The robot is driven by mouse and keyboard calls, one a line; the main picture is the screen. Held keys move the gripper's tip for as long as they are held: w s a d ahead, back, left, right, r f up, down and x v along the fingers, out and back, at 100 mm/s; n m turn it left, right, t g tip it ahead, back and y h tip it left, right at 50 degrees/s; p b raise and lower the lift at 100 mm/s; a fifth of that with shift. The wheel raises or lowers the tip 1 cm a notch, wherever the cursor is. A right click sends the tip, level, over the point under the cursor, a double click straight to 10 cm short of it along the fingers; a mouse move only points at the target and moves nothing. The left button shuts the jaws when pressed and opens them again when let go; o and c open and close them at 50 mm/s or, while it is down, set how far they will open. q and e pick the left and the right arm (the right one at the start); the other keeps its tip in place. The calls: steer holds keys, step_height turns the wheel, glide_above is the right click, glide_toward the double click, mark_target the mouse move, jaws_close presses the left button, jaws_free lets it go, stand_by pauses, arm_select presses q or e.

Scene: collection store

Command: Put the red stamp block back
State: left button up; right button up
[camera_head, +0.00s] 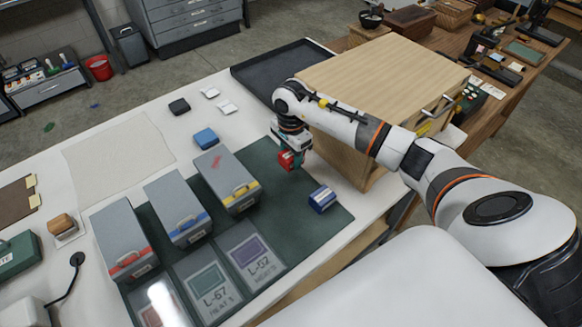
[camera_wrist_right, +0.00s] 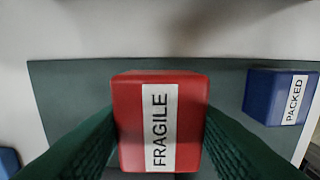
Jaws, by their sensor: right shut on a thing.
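The red stamp block (camera_wrist_right: 190,105) has a white label reading FRAGILE and sits between the fingers of my right gripper (camera_wrist_right: 160,140) in the right wrist view. In the head view the red block (camera_head: 287,160) hangs at the tip of my right gripper (camera_head: 292,158), over the right part of the dark green mat (camera_head: 315,238). A blue stamp block (camera_head: 322,199) labelled PACKED stands on the mat to its right; it also shows in the right wrist view (camera_wrist_right: 280,97). My left gripper is not in view.
Three grey boxes with red (camera_head: 125,238), blue (camera_head: 178,206) and yellow (camera_head: 226,179) bands stand on the mat, left of the gripper. Printed cards (camera_head: 255,255) lie in front. A wooden cabinet (camera_head: 390,75) stands close behind my right arm. A black tray (camera_head: 280,68) lies behind.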

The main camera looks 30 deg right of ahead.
mark_target(291, 166)
step_height(291, 166, down, 4)
steer(key=shift+s+f+b, duration=0.1)
steer(key=shift+f+b, duration=0.05)
steer(key=shift+b, duration=1)
steer(key=shift+f, duration=0.1)
steer(key=shift+f, duration=0.1)
steer(key=o, duration=0.8)
